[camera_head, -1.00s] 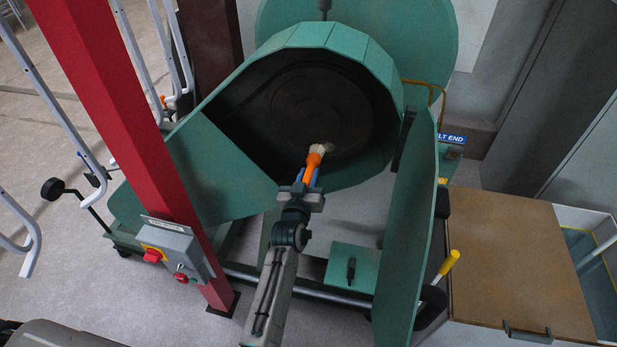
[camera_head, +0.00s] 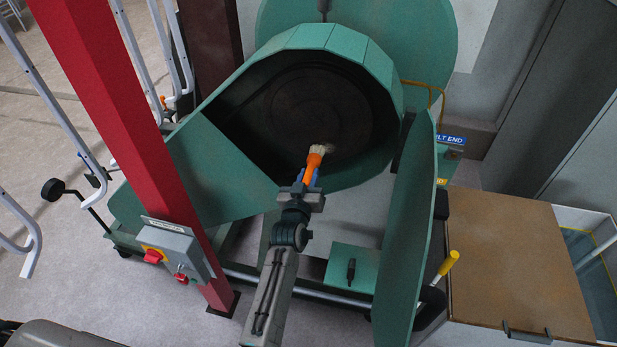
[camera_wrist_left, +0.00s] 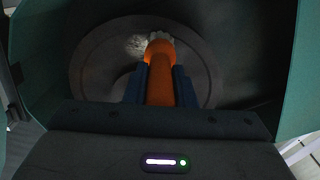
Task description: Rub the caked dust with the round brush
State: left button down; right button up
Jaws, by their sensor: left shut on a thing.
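My left gripper (camera_head: 306,187) is shut on the orange handle of the round brush (camera_head: 314,163). The brush's pale bristles point into the open green drum housing, toward a dark round disc (camera_head: 312,108). In the left wrist view the brush (camera_wrist_left: 160,85) stands between the gripper's fingers (camera_wrist_left: 160,88). A pale grey patch of caked dust (camera_wrist_left: 136,46) shows on the disc just left of the bristle tip. In the head view a small pale patch (camera_head: 329,148) shows beside the bristles. I cannot tell whether the bristles touch the disc. My right gripper is not in view.
A green door panel (camera_head: 408,240) stands open right of my left arm. A red post (camera_head: 125,140) with a grey switch box (camera_head: 174,250) stands to the left. A brown-topped cabinet (camera_head: 515,260) stands at the right. A yellow-handled tool (camera_head: 447,265) is behind the door panel.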

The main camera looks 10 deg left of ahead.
pick_arm(q)
jog(key=shift+w+d+r+n, duration=0.15)
jog(key=shift+d+r, duration=0.05)
jog(key=shift+r, duration=0.2)
jog(key=shift+w+d+r+n, duration=0.1)
jog(key=shift+d+r+n, duration=0.1)
jog(key=shift+r, duration=0.15)
jog(key=shift+s+a, duration=0.1)
jog(key=c, duration=2.2)
grip_release()
jog(key=shift+s+a, duration=0.1)
jog(key=shift+a, duration=0.8)
jog(key=shift+a+f, duration=0.1)
jog(key=shift+a, duration=0.1)
jog(key=shift+f, duration=0.15)
jog(key=shift+a, duration=0.1)
jog(key=shift+a, duration=1.1)
jog(key=shift+a, duration=0.1)
